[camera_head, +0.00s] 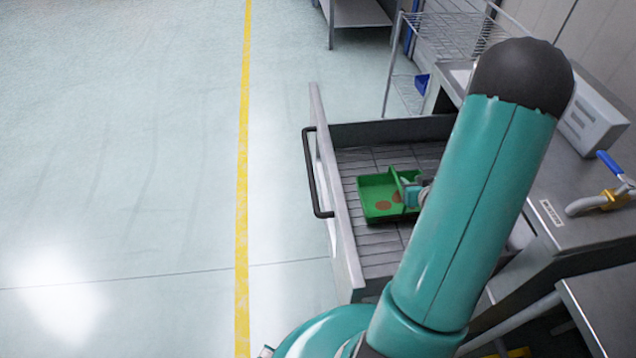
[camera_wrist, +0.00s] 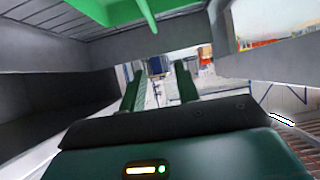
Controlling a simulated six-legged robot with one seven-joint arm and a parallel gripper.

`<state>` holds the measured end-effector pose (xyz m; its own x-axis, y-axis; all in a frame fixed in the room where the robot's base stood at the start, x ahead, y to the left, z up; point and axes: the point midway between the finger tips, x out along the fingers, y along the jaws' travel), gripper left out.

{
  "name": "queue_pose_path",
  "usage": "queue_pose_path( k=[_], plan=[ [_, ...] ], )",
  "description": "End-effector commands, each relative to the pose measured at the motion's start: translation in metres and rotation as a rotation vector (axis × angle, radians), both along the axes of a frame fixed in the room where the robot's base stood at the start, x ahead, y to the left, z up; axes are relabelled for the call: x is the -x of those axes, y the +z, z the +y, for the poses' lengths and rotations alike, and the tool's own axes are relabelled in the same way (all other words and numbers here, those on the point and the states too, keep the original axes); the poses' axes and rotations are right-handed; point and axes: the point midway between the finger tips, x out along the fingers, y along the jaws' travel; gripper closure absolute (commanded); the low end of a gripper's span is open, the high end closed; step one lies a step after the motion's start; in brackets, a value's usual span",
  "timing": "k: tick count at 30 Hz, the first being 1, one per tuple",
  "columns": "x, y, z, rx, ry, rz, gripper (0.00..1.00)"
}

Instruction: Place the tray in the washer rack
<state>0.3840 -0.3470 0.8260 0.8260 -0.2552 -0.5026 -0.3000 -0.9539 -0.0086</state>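A green tray (camera_head: 380,205) with brown round patches inside lies on the slatted floor of the pulled-out grey washer rack drawer (camera_head: 350,236). My gripper (camera_head: 411,190) is at the tray's right side, close to its raised green edge; my arm partly hides the spot. In the wrist view my gripper (camera_wrist: 158,72) has two dark green fingers spread apart with a clear gap between them. A green part of the tray (camera_wrist: 100,10) shows at the top of that view, outside the gap. Whether the gripper touches the tray is not clear.
The drawer has a dark bar handle (camera_head: 316,172) on its left front. A steel counter (camera_head: 590,195) with a blue-handled tap stands right. A wire shelf (camera_head: 445,35) stands behind. The pale floor left of the yellow line (camera_head: 243,170) is clear.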

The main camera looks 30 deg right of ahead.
Motion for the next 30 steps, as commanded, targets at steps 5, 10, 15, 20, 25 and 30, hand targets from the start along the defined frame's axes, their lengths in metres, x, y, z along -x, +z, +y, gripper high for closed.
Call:
queue_pose_path(
  k=[5,10,15,20,25,30],
  plan=[
    [-0.038,0.065,0.025,0.097,0.002,0.114,0.68],
    [-0.054,0.122,0.065,0.136,-0.009,0.204,0.68],
    [-0.052,0.174,0.120,0.131,-0.004,0.279,0.68],
    [-0.033,0.216,0.182,0.095,0.030,0.343,0.68],
    [0.006,0.251,0.252,0.031,0.106,0.415,0.68],
    [0.057,0.275,0.315,-0.034,0.218,0.488,0.68]
  ],
)
